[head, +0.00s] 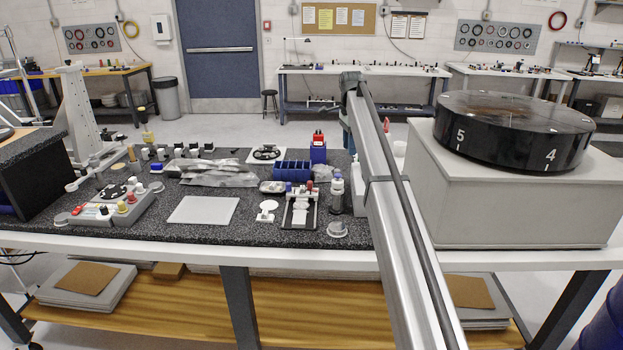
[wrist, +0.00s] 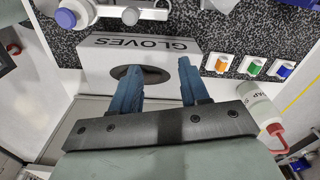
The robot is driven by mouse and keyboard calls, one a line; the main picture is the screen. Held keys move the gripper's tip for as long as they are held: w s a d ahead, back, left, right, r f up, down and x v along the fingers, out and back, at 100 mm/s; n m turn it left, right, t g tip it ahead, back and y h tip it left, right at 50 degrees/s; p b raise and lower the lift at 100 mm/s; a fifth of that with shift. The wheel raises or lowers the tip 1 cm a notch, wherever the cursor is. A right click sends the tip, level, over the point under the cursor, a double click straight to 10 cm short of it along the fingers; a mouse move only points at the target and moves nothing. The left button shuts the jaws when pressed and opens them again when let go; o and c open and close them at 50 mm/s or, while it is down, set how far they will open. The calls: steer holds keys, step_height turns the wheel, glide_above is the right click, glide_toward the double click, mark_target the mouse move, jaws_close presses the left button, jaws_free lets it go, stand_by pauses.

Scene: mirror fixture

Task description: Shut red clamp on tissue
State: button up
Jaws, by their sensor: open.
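In the head view a small fixture (head: 300,222) with white round parts stands near the front of the dark mat. A red-topped piece (head: 310,184), perhaps the red clamp, is at its back right, with a blue-topped piece (head: 289,187) to its left. At this size I cannot tell the clamp's state or pick out the tissue. My gripper (wrist: 158,68) shows in the wrist view, open, its blue fingers apart with nothing between them. It is over the white gloves box (wrist: 97,56).
In the head view a white plate (head: 203,210) lies left of the fixture, and a black turntable (head: 513,125) stands right.

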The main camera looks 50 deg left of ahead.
steer(key=s+a+r+n+g+y, duration=0.2)
steer(key=s+a+g, duration=0.2)
steer(key=s, duration=0.3)
steer(key=x, duration=1.4)
steer(key=shift+r, duration=0.1)
jaws_close()
